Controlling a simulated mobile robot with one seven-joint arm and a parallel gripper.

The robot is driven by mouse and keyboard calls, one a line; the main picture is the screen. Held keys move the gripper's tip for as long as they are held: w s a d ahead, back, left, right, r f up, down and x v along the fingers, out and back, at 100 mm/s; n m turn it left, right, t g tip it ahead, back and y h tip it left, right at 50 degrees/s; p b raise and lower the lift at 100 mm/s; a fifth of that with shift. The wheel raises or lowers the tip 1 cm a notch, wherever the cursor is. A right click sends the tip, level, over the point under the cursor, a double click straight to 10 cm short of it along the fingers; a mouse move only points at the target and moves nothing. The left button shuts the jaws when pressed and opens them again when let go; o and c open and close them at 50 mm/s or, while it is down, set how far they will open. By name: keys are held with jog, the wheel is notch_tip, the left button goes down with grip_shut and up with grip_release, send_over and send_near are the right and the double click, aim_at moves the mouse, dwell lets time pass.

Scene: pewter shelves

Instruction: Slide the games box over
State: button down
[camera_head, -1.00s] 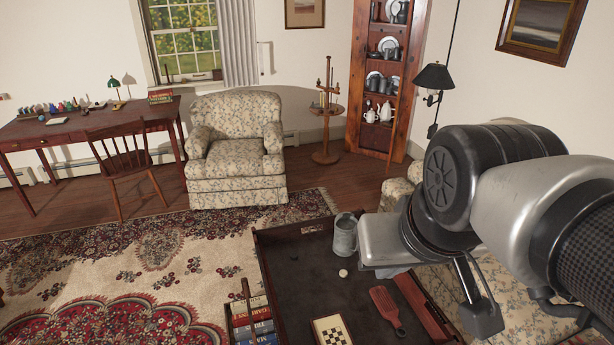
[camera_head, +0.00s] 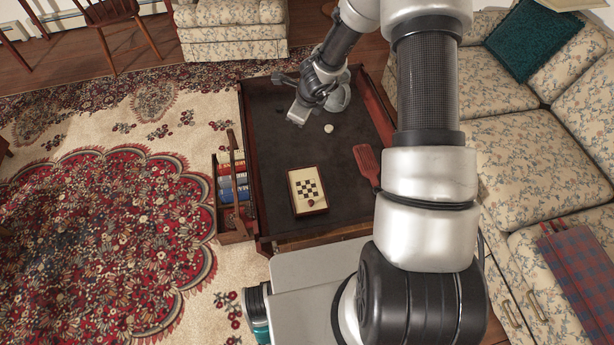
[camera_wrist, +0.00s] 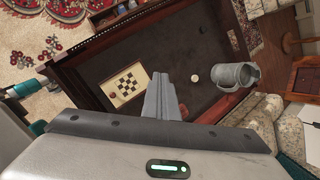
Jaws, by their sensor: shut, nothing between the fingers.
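The games box (camera_head: 307,191) is a small cream box with a checkerboard on its lid and a dark edge. It lies flat on the dark tray-like table top (camera_head: 280,150), toward the near end. It also shows in the wrist view (camera_wrist: 124,84), left of the fingers. My gripper (camera_head: 298,112) is above the far part of the table, beyond the box and apart from it. In the wrist view its fingers (camera_wrist: 162,98) are together with nothing between them.
A grey mug (camera_wrist: 237,76) and a small white round thing (camera_head: 328,128) are on the table near my gripper. A red paddle (camera_head: 366,163) lies at the right. The table has a raised rim. A book caddy (camera_head: 232,190) stands left; a floral sofa (camera_head: 510,130) stands right.

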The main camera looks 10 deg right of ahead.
jog(key=s+d+f+m+g+h+b, duration=0.1)
jog(key=s+f+m, duration=0.2)
jog(key=f, duration=0.5)
jog(key=s+d+f+m+g+b, duration=0.1)
jog(key=s+f+m, duration=0.15)
jog(key=f, duration=0.55)
jog(key=m+g, duration=0.3)
jog(key=m, duration=0.2)
send_over(312, 220)
notch_tip(312, 220, down, 12)
notch_tip(312, 220, down, 10)
jog(key=b, duration=0.2)
jog(key=shift+r+b, duration=0.15)
jog(key=shift+b, duration=0.25)
